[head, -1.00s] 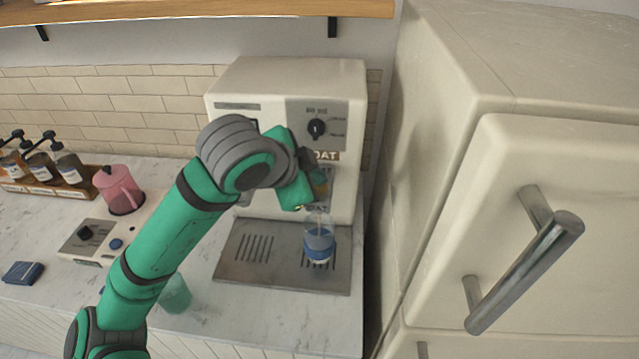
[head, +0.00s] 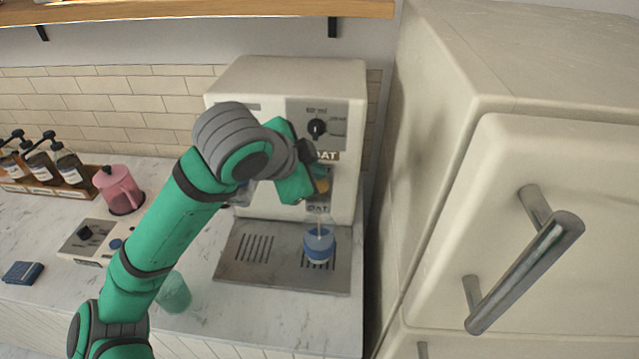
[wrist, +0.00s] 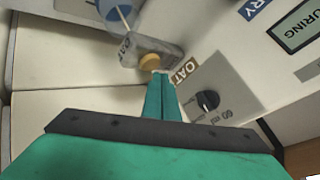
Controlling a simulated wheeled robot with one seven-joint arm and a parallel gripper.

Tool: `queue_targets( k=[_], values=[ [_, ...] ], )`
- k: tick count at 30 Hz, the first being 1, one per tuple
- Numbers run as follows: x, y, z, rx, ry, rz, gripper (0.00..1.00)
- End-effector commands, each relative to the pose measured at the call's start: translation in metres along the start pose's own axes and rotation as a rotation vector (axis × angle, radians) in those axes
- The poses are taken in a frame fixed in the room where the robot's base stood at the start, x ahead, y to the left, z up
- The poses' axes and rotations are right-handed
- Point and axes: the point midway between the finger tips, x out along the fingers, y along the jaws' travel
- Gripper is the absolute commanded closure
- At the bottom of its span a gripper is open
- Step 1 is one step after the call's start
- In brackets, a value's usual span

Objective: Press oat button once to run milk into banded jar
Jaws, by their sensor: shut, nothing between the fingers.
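The cream milk machine (head: 285,80) stands on the counter, with an OAT label (head: 325,156) on its front. The round yellow-orange oat button (wrist: 150,61) is just ahead of my gripper (wrist: 160,74) in the wrist view. My gripper is shut and empty, its tips close to the button; I cannot tell whether they touch. The blue-banded clear jar (head: 319,247) stands upright on the drip tray (head: 232,272) under the OAT spout. A thin pale stream runs down into it. The jar's blue part also shows in the wrist view (wrist: 117,17). The display (wrist: 300,25) shows letters ending in "URING".
A black dial (head: 317,128) sits above the OAT label. The large cream cabinet (head: 540,150) with a metal handle (head: 525,272) is close on the right. A green translucent cup (head: 174,293), a pink pitcher (head: 118,188) and several pump bottles (head: 70,168) stand on the left.

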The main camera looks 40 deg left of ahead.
Motion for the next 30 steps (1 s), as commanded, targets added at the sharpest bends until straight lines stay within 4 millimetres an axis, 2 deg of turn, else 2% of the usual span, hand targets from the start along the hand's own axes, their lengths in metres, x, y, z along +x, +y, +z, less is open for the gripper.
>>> queue_targets(
  k=[11, 30],
  values=[
    [-0.002, -0.002, -0.002, 0.000, 0.001, 0.000, 1.00],
    [-0.035, -0.026, -0.026, -0.001, 0.001, 0.000, 1.00]
  ],
)
